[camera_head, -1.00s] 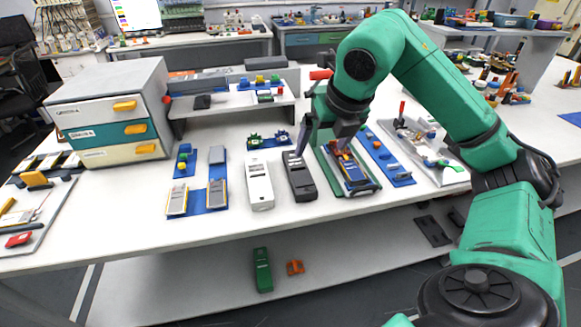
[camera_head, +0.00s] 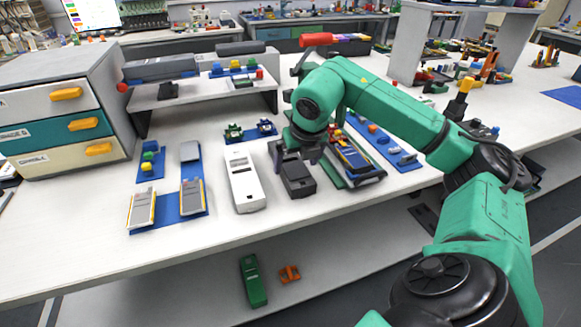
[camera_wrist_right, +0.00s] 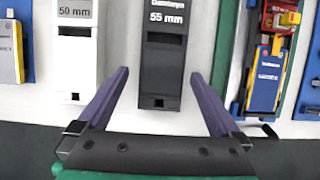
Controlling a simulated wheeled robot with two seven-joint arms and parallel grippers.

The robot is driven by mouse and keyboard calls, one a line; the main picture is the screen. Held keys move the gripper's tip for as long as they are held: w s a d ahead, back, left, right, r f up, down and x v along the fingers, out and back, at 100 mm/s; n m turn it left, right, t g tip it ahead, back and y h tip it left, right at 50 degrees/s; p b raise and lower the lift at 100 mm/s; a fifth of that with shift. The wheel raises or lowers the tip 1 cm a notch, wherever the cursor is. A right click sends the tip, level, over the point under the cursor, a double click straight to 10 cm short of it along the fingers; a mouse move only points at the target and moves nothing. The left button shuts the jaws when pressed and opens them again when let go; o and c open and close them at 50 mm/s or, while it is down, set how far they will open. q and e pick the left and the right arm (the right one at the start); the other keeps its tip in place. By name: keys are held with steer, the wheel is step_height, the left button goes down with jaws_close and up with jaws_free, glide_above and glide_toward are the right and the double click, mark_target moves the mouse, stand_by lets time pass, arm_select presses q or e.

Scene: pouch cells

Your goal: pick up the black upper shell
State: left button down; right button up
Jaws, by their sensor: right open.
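The black upper shell (camera_head: 297,178) lies on the white table between the white shell (camera_head: 243,182) and the green-edged tray. My right gripper (camera_head: 297,153) is over its far part and hides some of it. In the right wrist view the black shell (camera_wrist_right: 164,60) carries the marking "55 mm" and lies ahead, between the two purple fingers of my gripper (camera_wrist_right: 164,100). The fingers are wide apart, one on each side of it, with gaps on both sides. Nothing is held. My left gripper is not in view.
The white shell, marked "50 mm" in the wrist view (camera_wrist_right: 75,50), lies close on the left. The green-edged tray (camera_head: 372,181) with a blue and yellow device stands close on the right. A grey shelf (camera_head: 205,95) stands behind. The table front is clear.

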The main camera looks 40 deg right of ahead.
mark_target(295, 169)
steer(key=x, duration=0.4)
steer(key=shift+d+f, duration=0.15)
steer(key=shift+d, duration=0.05)
steer(key=c, duration=1.2)
steer(key=shift+c, duration=0.2)
steer(key=shift+r, duration=0.2)
step_height(295, 169, up, 20)
steer(key=p, duration=0.5)
steer(key=shift+p, duration=0.4)
steer(key=shift+f, duration=0.15)
